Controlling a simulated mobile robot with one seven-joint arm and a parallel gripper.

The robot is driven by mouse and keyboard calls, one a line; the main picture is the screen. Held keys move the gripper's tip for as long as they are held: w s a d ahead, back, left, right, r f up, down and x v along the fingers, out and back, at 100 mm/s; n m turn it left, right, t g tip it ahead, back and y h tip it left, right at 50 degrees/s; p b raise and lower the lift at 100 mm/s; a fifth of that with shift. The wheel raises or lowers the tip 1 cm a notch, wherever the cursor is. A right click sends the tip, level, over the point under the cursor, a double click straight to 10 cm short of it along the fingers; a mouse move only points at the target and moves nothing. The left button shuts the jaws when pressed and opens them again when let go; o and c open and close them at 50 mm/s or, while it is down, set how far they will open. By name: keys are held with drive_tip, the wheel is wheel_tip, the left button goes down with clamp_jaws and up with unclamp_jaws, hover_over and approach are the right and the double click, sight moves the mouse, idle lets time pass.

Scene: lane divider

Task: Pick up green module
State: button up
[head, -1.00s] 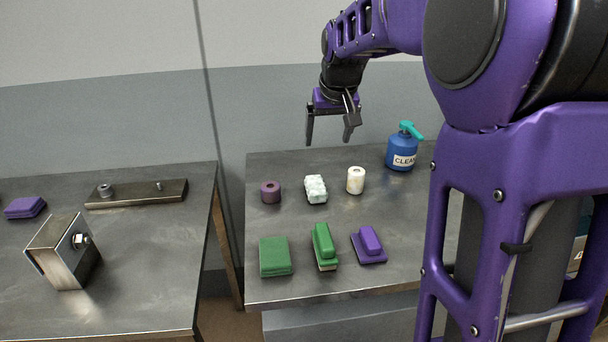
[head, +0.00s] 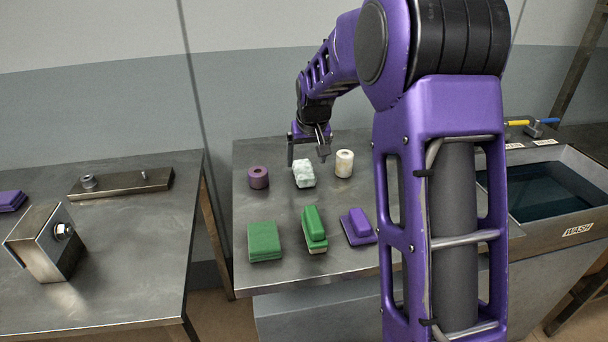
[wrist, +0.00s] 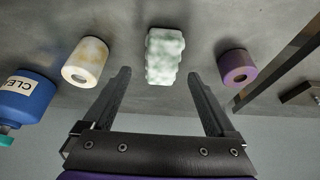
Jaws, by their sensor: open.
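A white, lumpy block with pale green patches (head: 304,174) lies in the back row on the right table; its coating looks like foam. In the wrist view the lumpy block (wrist: 164,57) is centred beyond the fingertips. Two plain green things are in the front row: a flat stacked green block (head: 264,242) and a green block with a raised grip (head: 314,228). I cannot tell which one is the green module. My gripper (head: 307,160) is open and empty, just above and behind the lumpy block. Its two fingers (wrist: 160,76) point toward that block.
A purple ring (head: 258,178) and a stained white roll (head: 344,163) flank the lumpy block. A purple gripped block (head: 358,226) is in front. A blue bottle (wrist: 26,96) shows in the wrist view. A WASH basin (head: 550,190) is at right; a gap separates the left table (head: 130,230).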

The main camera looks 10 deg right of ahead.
sight(304, 168)
drive_tip(key=shift+a+x, duration=0.2)
drive_tip(key=shift+x, duration=1.6)
drive_tip(key=shift+f+b, duration=0.25)
drive_tip(key=shift+b, duration=0.05)
clamp_jaws()
